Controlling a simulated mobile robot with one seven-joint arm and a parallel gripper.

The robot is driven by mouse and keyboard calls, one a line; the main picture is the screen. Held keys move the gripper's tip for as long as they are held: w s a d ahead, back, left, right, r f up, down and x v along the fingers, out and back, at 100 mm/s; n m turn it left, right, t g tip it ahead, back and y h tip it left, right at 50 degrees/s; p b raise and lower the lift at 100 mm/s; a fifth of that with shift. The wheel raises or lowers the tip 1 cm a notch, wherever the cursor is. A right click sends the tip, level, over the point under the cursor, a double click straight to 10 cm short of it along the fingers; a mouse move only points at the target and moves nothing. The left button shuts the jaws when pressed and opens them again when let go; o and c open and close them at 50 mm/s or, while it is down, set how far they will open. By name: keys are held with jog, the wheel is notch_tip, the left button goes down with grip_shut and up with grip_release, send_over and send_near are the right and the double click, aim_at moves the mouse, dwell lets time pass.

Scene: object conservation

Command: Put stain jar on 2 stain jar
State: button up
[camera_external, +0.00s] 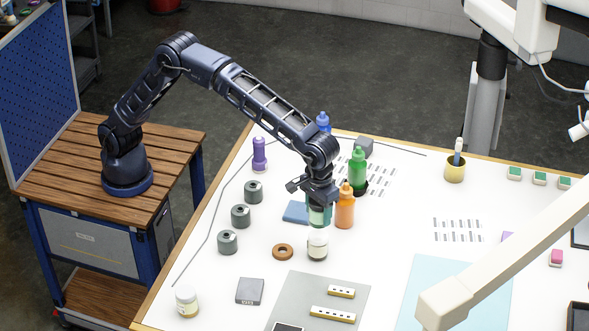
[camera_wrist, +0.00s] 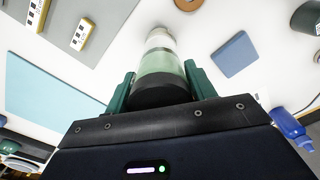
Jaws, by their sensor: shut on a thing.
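My gripper (camera_external: 320,203) is shut on a stain jar (camera_external: 319,216) with pale green contents, held upright. In the wrist view, this jar (camera_wrist: 162,68) sits between the two green fingers, its dark lid towards me. A second stain jar (camera_external: 317,248), whitish with a pale lid, stands on the table just below the held one. In the wrist view the whitish jar (camera_wrist: 160,40) lines up beyond the held jar's far end. I cannot tell whether the two touch. A third jar (camera_external: 187,301), with a cream lid, stands at the table's front left.
An orange bottle (camera_external: 345,208) stands close to the right of my gripper, with a green bottle (camera_external: 358,170) behind it. A blue block (camera_external: 295,212) and a brown ring (camera_external: 283,252) lie to the left. Several grey spools, one here (camera_external: 240,216), stand further left.

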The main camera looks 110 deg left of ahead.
aim_at(318, 223)
jog(key=shift+f, duration=2.2)
jog(key=shift+f, duration=0.15)
jog(key=o, duration=1.1)
